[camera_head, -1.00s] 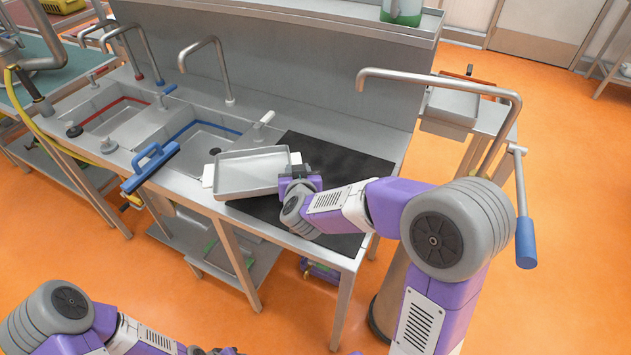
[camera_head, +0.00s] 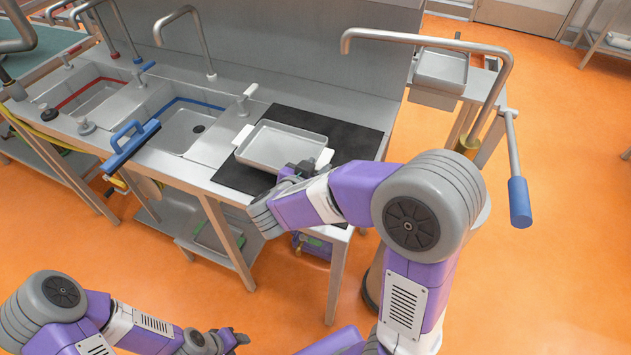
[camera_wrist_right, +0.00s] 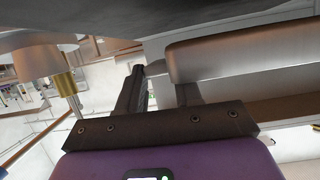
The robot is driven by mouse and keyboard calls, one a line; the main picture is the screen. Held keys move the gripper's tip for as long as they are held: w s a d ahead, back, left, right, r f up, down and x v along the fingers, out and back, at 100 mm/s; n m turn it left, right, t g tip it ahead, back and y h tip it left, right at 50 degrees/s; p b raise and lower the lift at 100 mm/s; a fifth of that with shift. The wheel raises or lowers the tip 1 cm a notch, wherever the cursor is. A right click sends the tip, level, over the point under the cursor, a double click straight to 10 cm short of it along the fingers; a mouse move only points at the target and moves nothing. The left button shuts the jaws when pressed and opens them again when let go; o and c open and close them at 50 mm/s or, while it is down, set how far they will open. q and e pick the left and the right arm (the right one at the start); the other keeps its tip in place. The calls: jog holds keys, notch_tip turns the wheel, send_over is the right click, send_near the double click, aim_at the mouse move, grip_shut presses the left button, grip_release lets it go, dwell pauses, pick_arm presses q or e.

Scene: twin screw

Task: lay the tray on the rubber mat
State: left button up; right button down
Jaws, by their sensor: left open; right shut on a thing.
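The grey metal tray (camera_head: 280,148), with white end handles, is level over the black rubber mat (camera_head: 350,138) in the head view. Bare mat shows behind it, to its right and at its front left. My right gripper (camera_head: 304,168) is shut on the tray's near right side; my wrist partly hides the grip. In the right wrist view the tray (camera_wrist_right: 245,55) is close to the dark mat (camera_wrist_right: 130,18); I cannot tell whether they touch. My left gripper (camera_head: 235,338) is open and empty at the bottom of the head view, away from the counter.
The sink with the blue rim (camera_head: 190,125) is left of the mat. A blue-handled squeegee (camera_head: 130,145) lies at the counter's front edge. A tall tap (camera_head: 430,43) arches at the right. The back panel (camera_head: 290,50) rises behind the mat.

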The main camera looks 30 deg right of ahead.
notch_tip(320, 180, down, 4)
jog(key=shift+f+b, duration=0.15)
jog(key=shift+b, duration=0.85)
jog(key=c, duration=1.2)
grip_release()
jog(key=shift+f, duration=0.1)
jog(key=o, duration=0.4)
jog(key=shift+o, duration=0.2)
